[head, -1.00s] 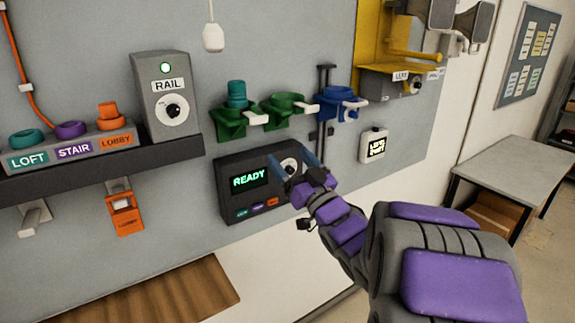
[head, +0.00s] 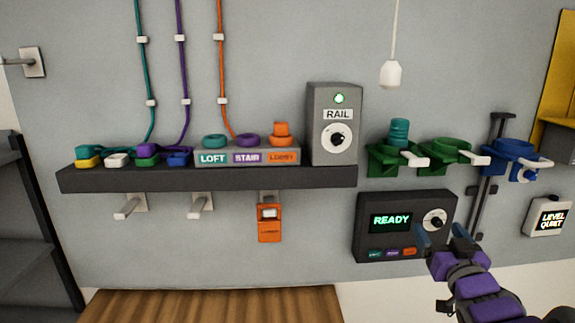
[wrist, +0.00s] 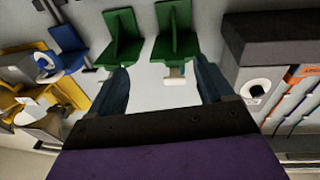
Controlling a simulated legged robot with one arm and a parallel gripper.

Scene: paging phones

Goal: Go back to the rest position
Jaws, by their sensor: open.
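My gripper (head: 441,238) is in front of the lower right of the dark READY panel (head: 405,225) in the head view, near its round knob (head: 434,219). Its two fingers are apart with nothing between them. In the wrist view my gripper (wrist: 164,88) shows its blue fingers spread, with bare wall between them. The green holders (wrist: 174,30) are beyond the fingertips there. I cannot tell from the head view whether a fingertip touches the panel.
A dark shelf (head: 130,178) carries coloured pieces, the LOFT/STAIR/LOBBY block (head: 247,157) and the RAIL box (head: 335,110). A blue holder (head: 514,158) and a LEVEL QUIET box (head: 547,217) are to the right. A wooden surface (head: 210,306) lies below.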

